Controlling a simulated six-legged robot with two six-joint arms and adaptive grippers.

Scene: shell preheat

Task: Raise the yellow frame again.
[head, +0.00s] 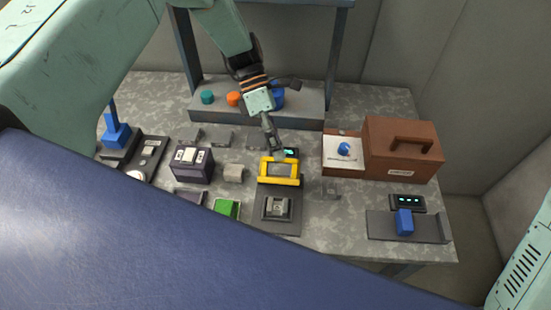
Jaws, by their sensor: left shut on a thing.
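The yellow frame (280,181) is near the middle of the table, at the back part of a dark base plate (283,226). It stands around a grey panel or opening. My left gripper (276,152) comes down from above and is shut on the frame's top edge. The exact contact of the fingers is too small to see. In front of the frame, a grey block-like part (277,207) sits on the same plate. My right gripper is not in view.
A brown box with a handle (402,149) and a blue-knobbed panel (343,149) stand to the right. A blue block (404,222) sits on a grey tray at front right. A dark box (193,164) and a green piece (227,209) are left. A shelf with coloured knobs (207,97) stands behind.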

